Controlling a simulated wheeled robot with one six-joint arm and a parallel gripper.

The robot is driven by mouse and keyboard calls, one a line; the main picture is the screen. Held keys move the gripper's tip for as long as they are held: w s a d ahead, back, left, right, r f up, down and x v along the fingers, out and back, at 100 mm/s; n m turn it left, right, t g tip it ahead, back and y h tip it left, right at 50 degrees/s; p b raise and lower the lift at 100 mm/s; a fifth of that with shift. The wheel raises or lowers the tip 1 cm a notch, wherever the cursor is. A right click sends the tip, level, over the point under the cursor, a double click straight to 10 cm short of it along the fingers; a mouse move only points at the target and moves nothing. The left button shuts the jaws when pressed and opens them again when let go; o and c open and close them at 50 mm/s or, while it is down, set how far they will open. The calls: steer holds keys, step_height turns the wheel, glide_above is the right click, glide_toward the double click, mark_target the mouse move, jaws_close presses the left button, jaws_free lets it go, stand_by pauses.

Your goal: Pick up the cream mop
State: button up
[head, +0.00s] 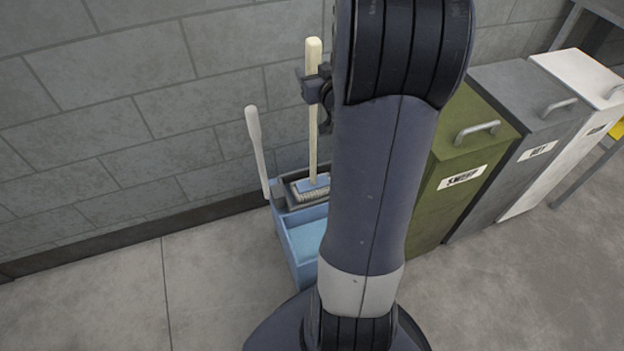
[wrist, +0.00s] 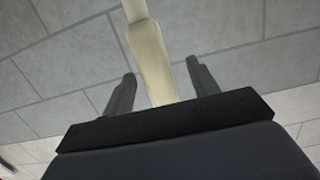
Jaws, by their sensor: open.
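The cream mop (head: 313,140) stands nearly upright, its long handle rising from a blue bucket (head: 307,240) by the wall. Its grey-and-blue head rests at the bucket's top. My gripper (head: 317,88) is at the upper part of the handle, below its top end. In the wrist view the cream handle (wrist: 152,58) runs between the two dark fingers of my gripper (wrist: 160,72), which are apart, with a gap on each side. My arm hides the right part of the bucket in the head view. I cannot tell whether the handle touches the palm.
A pale grey handle (head: 257,150) leans at the bucket's left side. A green bin (head: 455,175), a grey bin (head: 528,140) and a white bin (head: 585,85) stand to the right. The block wall (head: 130,110) is close behind. Floor at left is clear.

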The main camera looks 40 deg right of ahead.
steer(key=x, duration=0.4)
steer(key=shift+w+d, duration=0.25)
steer(key=shift+r, duration=0.15)
steer(key=c, duration=1.2)
